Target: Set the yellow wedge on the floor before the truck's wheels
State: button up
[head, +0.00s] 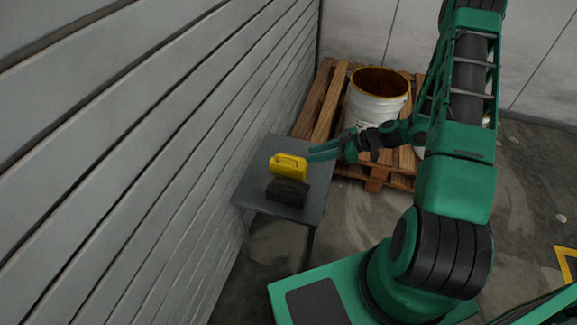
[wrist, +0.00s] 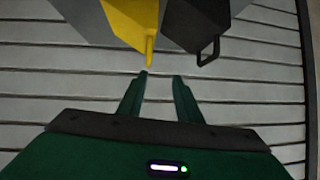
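The yellow wedge (head: 289,167) stands on a small grey table (head: 253,162) against the slatted wall. In the wrist view, the yellow wedge (wrist: 133,20) shows a thin handle pointing at my fingers. My gripper (head: 311,153) reaches in from the right, its fingertips close to the wedge's upper right side. In the wrist view, my gripper (wrist: 160,76) has its fingers apart with nothing between them. The handle's end lies just beyond the fingertips, nearer the left finger. The truck and its wheels are not in view.
A black wedge (head: 288,192) with its own handle stands close beside the yellow one. Behind the table, a white bucket (head: 376,107) stands on a wooden pallet (head: 321,103). A yellow floor marking (head: 566,265) shows at the right edge. Concrete floor (head: 535,185) is open at the right.

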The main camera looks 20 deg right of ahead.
aim_at(287, 157)
jog(key=w+a+f+t, duration=0.1)
jog(key=w+a+f, duration=0.2)
jog(key=w+a, duration=0.1)
jog(key=w+a+f+t, duration=0.1)
jog(key=w+a+f, duration=0.2)
jog(key=a+f, duration=0.1)
jog(key=shift+w, duration=0.4)
jog(key=shift+y, duration=0.3)
jog(key=shift+c, duration=0.6)
grip_shut()
jog(key=shift+r, duration=0.1)
dwell(0.6)
